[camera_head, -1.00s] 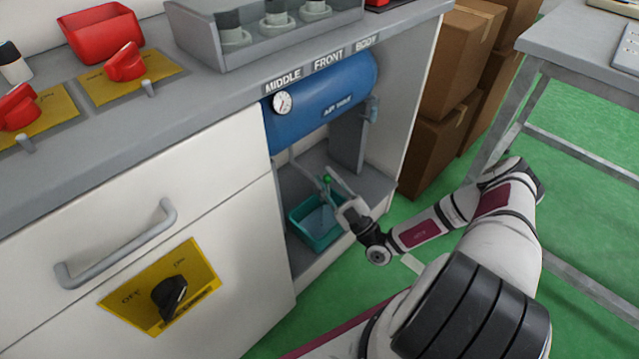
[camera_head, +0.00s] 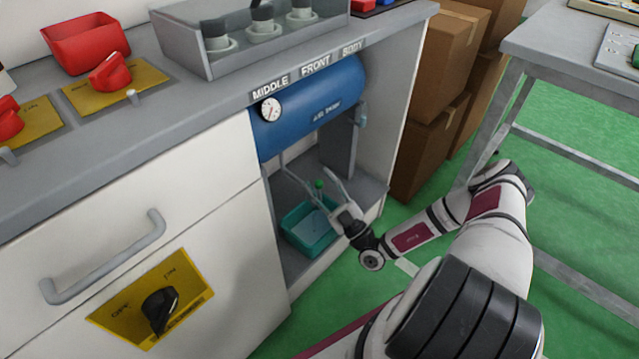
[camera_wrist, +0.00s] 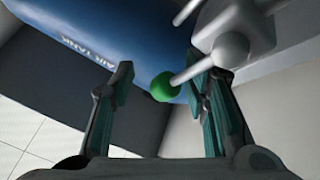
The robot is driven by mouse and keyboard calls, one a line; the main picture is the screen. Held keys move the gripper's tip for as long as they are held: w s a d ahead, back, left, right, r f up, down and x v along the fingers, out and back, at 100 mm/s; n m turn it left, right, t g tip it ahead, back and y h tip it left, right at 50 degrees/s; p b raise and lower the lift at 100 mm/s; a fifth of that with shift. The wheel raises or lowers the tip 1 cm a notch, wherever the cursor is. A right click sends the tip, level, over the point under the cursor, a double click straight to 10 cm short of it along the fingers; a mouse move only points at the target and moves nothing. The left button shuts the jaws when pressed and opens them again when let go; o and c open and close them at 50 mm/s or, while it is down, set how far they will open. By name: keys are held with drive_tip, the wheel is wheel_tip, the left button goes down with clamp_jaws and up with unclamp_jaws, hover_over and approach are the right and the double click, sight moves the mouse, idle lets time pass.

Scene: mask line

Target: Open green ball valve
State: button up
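The green ball valve shows as a green ball knob (camera_wrist: 165,87) on a thin metal rod, which runs to a grey valve body (camera_wrist: 235,35) under the blue air tank. The green ball (camera_head: 319,184) is small in the head view, inside the open cabinet bay. My gripper (camera_head: 314,179) reaches into the bay from the right, fingers pointing inward. In the wrist view my gripper (camera_wrist: 167,75) is open, with one finger left of the ball and one right. The rod passes by the right fingertip; I cannot tell whether they touch. Neither finger visibly grips the ball.
The blue air tank (camera_head: 310,105) with a gauge (camera_head: 271,109) hangs above. A teal bin (camera_head: 308,238) sits on the bay floor below my gripper. Cabinet walls enclose the bay. Cardboard boxes (camera_head: 435,130) and a metal table (camera_head: 560,45) stand to the right.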

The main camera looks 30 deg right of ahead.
drive_tip(key=shift+s+a, duration=0.1)
drive_tip(key=shift+a, duration=0.05)
drive_tip(key=v, duration=1.2)
idle(0.6)
